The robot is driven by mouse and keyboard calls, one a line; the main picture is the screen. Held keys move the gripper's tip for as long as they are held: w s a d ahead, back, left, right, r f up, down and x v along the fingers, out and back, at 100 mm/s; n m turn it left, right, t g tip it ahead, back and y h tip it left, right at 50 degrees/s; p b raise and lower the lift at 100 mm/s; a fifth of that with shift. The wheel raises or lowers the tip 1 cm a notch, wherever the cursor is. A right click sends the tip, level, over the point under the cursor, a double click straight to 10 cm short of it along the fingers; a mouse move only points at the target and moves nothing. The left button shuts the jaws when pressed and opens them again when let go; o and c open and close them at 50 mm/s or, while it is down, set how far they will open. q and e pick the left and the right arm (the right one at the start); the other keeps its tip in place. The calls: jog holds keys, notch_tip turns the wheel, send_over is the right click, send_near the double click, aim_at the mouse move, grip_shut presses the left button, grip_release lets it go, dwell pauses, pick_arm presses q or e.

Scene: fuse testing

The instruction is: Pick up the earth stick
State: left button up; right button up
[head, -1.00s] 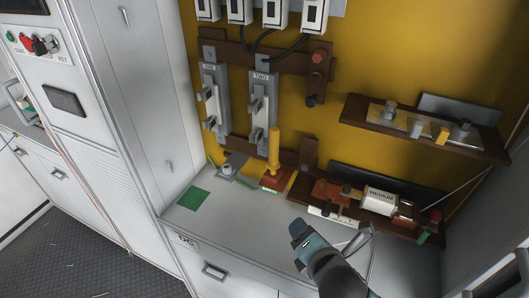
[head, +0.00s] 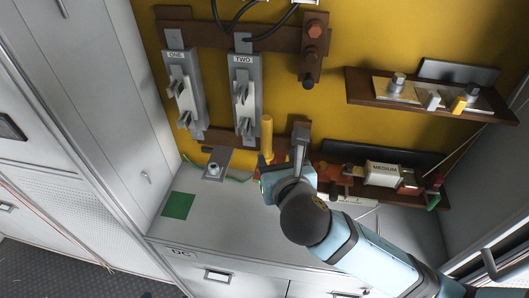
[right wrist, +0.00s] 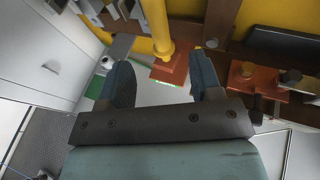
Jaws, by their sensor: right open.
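The earth stick, which I take to be the upright yellow rod (head: 267,135), stands at the back of the grey counter against the yellow wall. In the right wrist view the yellow rod (right wrist: 157,28) rises from a reddish square base (right wrist: 171,70). My right gripper (head: 282,162) is just in front of it and hides its lower part in the head view. In the right wrist view my right gripper (right wrist: 162,72) is open and empty, with the rod ahead and in line with the gap between the fingers. My left gripper is not in view.
Two fuse holders, marked ONE (head: 183,88) and TWO (head: 244,90), hang on the wall above. A grey bracket (head: 213,164) and a green square (head: 178,205) are left of the rod. A MEDIUM block (head: 384,175) sits on a brown board to the right.

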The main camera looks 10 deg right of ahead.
aim_at(268, 142)
jog(key=p+x, duration=0.1)
jog(key=x, duration=0.9)
jog(key=shift+w+a+f, duration=0.1)
jog(key=shift+w+f, duration=0.15)
jog(key=shift+r, duration=0.1)
grip_shut()
